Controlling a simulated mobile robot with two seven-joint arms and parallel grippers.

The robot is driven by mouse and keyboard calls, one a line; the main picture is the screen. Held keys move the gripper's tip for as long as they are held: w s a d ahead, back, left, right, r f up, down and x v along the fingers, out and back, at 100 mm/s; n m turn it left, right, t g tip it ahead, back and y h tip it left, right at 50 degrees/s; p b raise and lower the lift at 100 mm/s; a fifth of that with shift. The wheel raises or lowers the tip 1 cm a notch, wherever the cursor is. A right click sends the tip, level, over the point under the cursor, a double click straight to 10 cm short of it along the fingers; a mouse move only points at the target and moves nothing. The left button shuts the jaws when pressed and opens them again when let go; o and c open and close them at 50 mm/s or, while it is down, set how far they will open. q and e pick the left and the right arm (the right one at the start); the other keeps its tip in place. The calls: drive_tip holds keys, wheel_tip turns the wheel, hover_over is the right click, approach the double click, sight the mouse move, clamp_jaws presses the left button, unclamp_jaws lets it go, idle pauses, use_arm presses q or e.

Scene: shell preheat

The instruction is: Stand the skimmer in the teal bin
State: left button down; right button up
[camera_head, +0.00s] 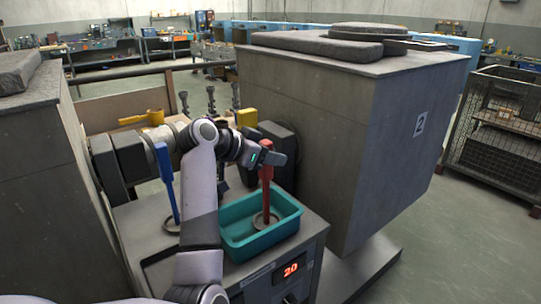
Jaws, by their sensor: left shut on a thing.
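The red skimmer (267,184) stands about upright, its round, ring-like lower end inside the teal bin (236,246). I cannot tell whether that end touches the bin floor. My left gripper (266,158) is shut on the upper part of the red handle, above the bin. The bin sits on a grey bench top and shows nothing else in it. My right gripper is not in view.
A blue-handled tool (166,184) stands left of the bin, near my left arm. A large grey block marked 2 (350,140) rises close behind and right of the bin. A red display (291,270) is on the bench front. A wire cage (500,130) stands at far right.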

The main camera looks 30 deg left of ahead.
use_arm(q)
drive_tip(key=shift+f, duration=0.1)
drive_tip(key=c, duration=0.8)
unclamp_jaws()
drive_tip(key=shift+o, duration=0.2)
drive_tip(key=shift+s+r, duration=0.1)
drive_tip(key=shift+r, duration=0.1)
drive_tip(key=v, duration=1.1)
drive_tip(key=shift+s, duration=0.4)
drive_tip(key=shift+a+r, duration=0.1)
drive_tip(key=shift+r, duration=0.05)
